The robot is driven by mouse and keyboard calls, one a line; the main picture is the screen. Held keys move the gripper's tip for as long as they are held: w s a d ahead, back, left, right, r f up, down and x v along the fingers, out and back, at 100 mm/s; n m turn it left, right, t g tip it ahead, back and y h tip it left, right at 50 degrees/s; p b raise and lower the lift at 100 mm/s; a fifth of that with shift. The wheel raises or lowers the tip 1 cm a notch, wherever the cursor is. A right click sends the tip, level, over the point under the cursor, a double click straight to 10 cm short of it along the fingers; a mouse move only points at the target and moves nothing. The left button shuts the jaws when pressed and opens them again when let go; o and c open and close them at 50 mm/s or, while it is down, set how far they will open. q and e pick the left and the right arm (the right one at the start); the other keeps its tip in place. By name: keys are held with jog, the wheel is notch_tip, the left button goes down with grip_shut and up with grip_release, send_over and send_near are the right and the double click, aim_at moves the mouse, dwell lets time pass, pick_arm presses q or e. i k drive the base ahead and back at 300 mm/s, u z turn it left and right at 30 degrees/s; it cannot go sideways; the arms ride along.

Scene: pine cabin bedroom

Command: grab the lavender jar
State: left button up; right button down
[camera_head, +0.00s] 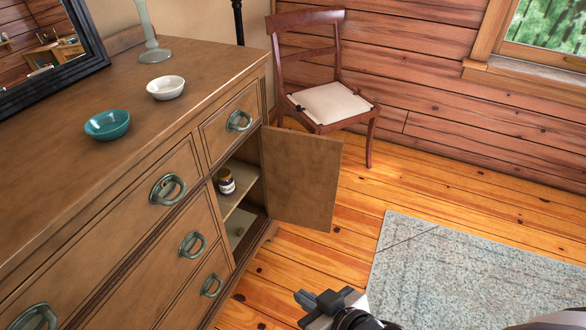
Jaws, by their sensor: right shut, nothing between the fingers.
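A small dark jar with a pale label and a light lid (226,181) stands upright on the shelf inside the dresser's open compartment. Its colour is hard to judge at this size. The compartment's door (303,178) is swung open to the right. My right gripper (306,298) is at the bottom of the head view, in front of and below the dresser, shut and empty. It is well apart from the jar. My left gripper is not in view.
The wooden dresser (150,115) carries a teal bowl (107,125), a white bowl (166,87), a pale candlestick-like stand (152,45) and a dark-framed mirror (62,62). A cushioned chair (330,103) stands beyond the door. A grey-blue rug (470,270) lies on the floor at the right.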

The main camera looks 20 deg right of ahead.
aim_at(225, 181)
jog(key=z, duration=1.9)
jog(key=i, duration=3.95)
jog(key=u, duration=4.4)
jog(key=i, duration=0.5)
jog(key=z, duration=0.05)
